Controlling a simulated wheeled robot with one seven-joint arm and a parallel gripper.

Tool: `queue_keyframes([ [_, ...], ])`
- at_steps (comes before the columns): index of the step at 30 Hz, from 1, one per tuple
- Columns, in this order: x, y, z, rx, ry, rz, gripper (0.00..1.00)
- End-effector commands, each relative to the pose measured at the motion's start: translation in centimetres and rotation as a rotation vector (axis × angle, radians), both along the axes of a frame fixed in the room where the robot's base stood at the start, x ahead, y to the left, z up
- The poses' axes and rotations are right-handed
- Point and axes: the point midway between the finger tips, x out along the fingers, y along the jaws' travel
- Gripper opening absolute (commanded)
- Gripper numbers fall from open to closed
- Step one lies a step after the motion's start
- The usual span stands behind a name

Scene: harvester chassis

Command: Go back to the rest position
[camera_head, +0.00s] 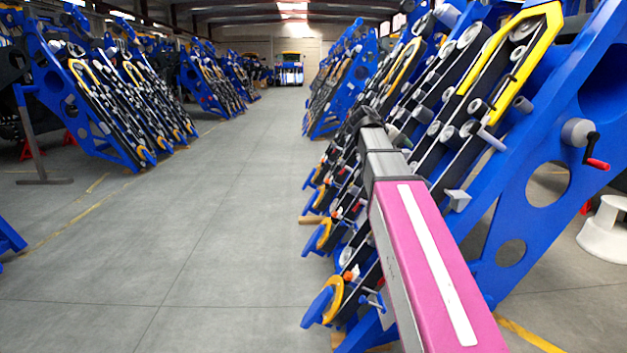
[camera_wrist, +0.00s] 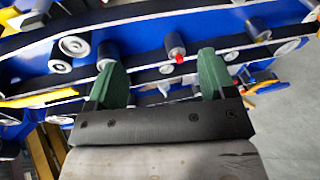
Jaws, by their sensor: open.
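My gripper (camera_wrist: 160,82) shows in the wrist view with its two green fingers spread apart and nothing between them. Beyond the fingers is the blue harvester chassis (camera_wrist: 225,30) with black belts and grey rollers. A small red-tipped part (camera_wrist: 179,59) on a roller shows in the gap between the fingers. I cannot tell how far the fingers are from it. In the head view my pink and grey arm reaches forward from the lower right, in front of the tilted blue chassis (camera_head: 480,180). The gripper itself cannot be made out there.
The wide grey floor aisle (camera_head: 220,210) is clear in the middle. A row of similar blue chassis (camera_head: 110,90) stands on the left. A red-handled crank (camera_head: 597,164) sticks out at the right. A white spool-like stand (camera_head: 605,230) is on the floor at far right.

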Motion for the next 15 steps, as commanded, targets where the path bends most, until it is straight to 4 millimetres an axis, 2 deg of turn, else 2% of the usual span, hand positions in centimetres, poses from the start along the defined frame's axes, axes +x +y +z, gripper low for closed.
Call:
queue_keyframes([
  [1,-0.3,0.1,-2.5,0.026,0.011,0.009,0.77],
  [3,-0.5,0.4,-5.7,0.068,0.022,0.020,0.77],
  [8,-1.3,1.3,-12.9,0.170,0.044,0.038,0.77],
  [15,-3.7,2.7,-22.8,0.332,0.074,0.037,0.77],
])
